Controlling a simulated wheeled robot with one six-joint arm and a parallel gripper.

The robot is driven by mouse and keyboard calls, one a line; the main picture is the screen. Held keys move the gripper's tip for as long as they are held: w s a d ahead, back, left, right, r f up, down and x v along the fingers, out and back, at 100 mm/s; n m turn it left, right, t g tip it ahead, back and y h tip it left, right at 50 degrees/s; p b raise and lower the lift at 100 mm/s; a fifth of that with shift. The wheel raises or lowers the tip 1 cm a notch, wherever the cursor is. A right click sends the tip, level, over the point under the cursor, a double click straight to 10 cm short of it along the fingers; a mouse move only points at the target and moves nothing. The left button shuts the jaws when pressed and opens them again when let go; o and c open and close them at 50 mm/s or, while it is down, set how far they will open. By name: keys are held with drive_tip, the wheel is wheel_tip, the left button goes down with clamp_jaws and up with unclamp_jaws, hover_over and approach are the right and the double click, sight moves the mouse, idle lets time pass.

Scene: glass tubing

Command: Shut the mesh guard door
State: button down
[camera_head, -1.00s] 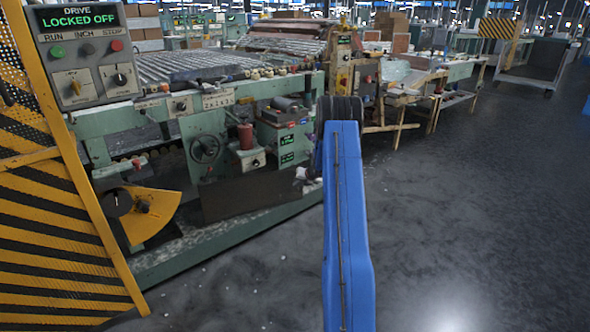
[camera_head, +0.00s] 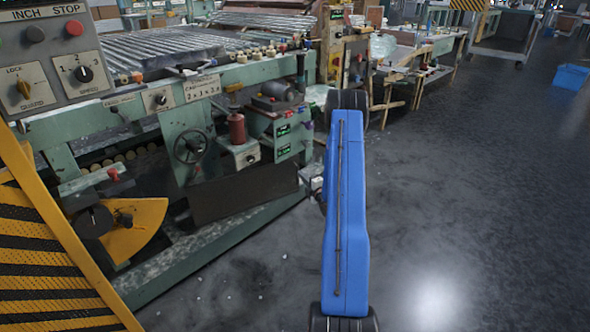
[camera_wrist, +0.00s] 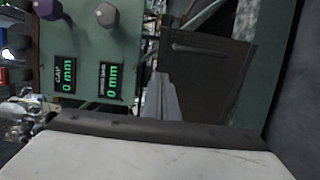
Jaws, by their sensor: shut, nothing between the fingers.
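The mesh guard door (camera_head: 60,275), a yellow frame with yellow-and-black striped mesh, stands at the left edge of the head view. Only part of it shows, so I cannot tell how far open it is. My gripper (camera_head: 314,185) is mostly hidden behind my blue arm, well to the right of the door, in front of the green machine. In the wrist view my gripper (camera_wrist: 163,97) shows as narrow grey fingers, shut and empty. The door is not in the wrist view.
The green machine (camera_head: 230,75) fills the left and middle, with a handwheel (camera_head: 190,146) and a yellow quadrant plate (camera_head: 137,230) low down. A grey control panel (camera_head: 55,55) is above the door. Open floor lies right, with a blue crate (camera_head: 571,77) far off.

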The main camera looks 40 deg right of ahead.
drive_tip(key=x, duration=1.3)
drive_tip(key=shift+w, duration=0.2)
